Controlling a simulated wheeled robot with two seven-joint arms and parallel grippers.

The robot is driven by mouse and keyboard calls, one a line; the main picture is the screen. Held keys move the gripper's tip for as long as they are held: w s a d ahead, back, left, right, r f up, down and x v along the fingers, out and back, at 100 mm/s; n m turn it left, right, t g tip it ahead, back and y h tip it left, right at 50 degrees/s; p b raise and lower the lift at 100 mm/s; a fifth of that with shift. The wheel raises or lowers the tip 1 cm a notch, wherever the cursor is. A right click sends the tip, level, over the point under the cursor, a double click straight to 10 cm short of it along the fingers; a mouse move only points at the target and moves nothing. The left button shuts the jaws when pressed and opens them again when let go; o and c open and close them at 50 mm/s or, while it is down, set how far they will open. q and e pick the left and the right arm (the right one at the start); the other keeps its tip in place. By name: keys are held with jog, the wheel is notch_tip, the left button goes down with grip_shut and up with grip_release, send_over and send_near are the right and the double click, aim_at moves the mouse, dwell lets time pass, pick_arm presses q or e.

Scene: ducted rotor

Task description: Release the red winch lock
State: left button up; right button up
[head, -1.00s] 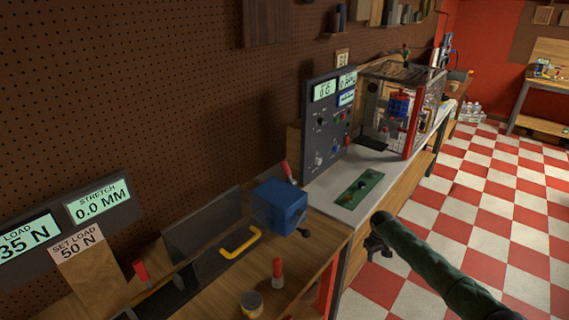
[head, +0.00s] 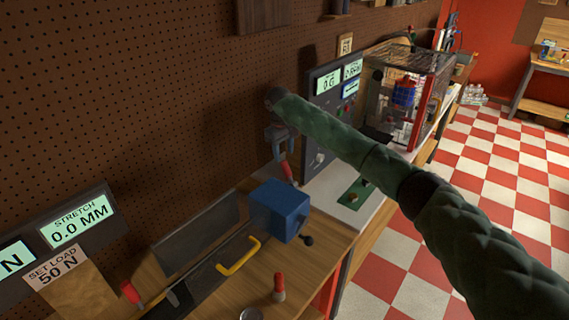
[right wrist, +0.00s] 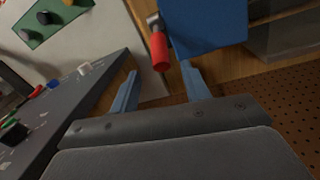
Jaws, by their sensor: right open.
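The red winch lock, seen as a red handle (head: 288,172), stands behind the blue winch box (head: 282,208) at the back of the bench. In the right wrist view the red handle (right wrist: 159,50) hangs from a metal pivot beside the blue box (right wrist: 205,25). My right gripper (head: 282,152) is just above the handle in the head view. In the right wrist view its open fingers (right wrist: 161,78) lie either side of the line to the handle, with nothing held. I cannot tell whether they touch it. My left gripper is out of view.
A grey instrument panel (head: 322,112) stands close to the right of the gripper, against the brown pegboard (head: 150,90). A yellow handle (head: 238,258) and two more red handles, one at the left (head: 131,293) and one in front (head: 279,288), stand on the bench.

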aim_at(285, 166)
jog(key=shift+w+d+f, duration=0.1)
jog(key=shift+w+f, duration=0.1)
jog(key=shift+f, duration=1.75)
jog(key=shift+w+d+f, duration=0.1)
jog(key=shift+w+f, duration=0.05)
jog(key=shift+f, duration=1.75)
grip_shut()
